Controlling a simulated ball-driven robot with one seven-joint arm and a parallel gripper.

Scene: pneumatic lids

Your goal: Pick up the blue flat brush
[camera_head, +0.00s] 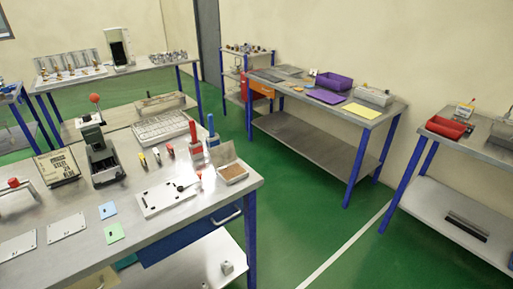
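My gripper is not in view.
An open box with brown contents (232,173) and a white plate (168,197) lie near the blue item. A black press (104,155) stands further left. Other benches line the walls, including one with a purple bin (334,82). Green floor is clear between the benches.

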